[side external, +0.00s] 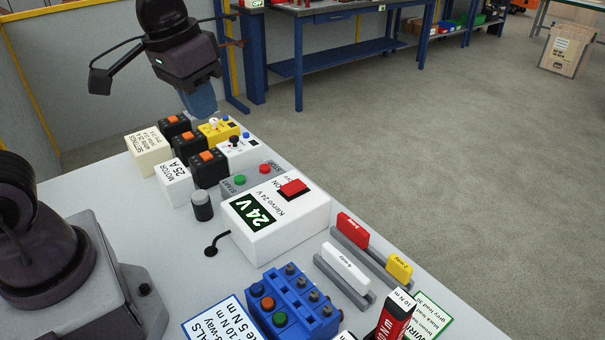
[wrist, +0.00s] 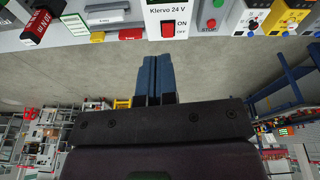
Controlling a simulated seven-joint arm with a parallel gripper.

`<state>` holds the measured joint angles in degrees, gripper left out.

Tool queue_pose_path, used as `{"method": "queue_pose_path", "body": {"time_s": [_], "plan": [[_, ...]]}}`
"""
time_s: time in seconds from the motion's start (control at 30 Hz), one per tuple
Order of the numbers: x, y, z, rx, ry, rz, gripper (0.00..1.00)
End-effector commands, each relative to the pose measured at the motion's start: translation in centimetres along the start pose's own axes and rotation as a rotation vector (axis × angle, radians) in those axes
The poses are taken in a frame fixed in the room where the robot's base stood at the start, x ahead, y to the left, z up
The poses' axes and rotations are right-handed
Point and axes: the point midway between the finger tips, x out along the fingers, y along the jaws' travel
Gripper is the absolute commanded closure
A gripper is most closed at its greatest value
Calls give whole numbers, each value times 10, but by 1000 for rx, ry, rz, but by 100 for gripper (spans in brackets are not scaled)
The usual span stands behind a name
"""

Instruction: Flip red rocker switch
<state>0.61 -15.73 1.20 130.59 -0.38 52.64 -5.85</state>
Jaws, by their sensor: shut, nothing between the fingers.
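The red rocker switch (side external: 293,188) sits on top of a white box (side external: 268,238) with a green "24 V" display, labelled Klervo 24 V. In the wrist view the red rocker switch (wrist: 168,29) shows at the top with ON and OFF printed beside it. My gripper (side external: 206,112) is shut and empty, with blue fingers. In the side view it is raised above the far end of the bench, beyond the white box and apart from the switch. In the wrist view my gripper (wrist: 154,60) points towards the box, its fingertips a little below the switch in the picture.
A grey START/STOP box (side external: 250,180) stands just beyond the white box. Black modules with orange tops (side external: 208,165) and a yellow module (side external: 217,129) stand farther back.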

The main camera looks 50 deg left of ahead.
Motion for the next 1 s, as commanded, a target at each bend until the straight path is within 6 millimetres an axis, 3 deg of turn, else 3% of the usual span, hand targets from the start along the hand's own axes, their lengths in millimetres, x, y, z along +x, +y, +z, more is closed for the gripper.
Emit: {"method": "queue_pose_path", "body": {"time_s": [0.37, 0.6, 0.7, 0.8, 1.0], "plan": [[69, 4, -86, -475, -172, -66, 100], [122, 6, -137, -944, -212, -154, 100], [128, 7, -154, -1131, -190, -170, 100], [119, 8, -167, -1278, -158, -165, 100], [117, 8, -167, -1432, -152, -182, 100]]}}
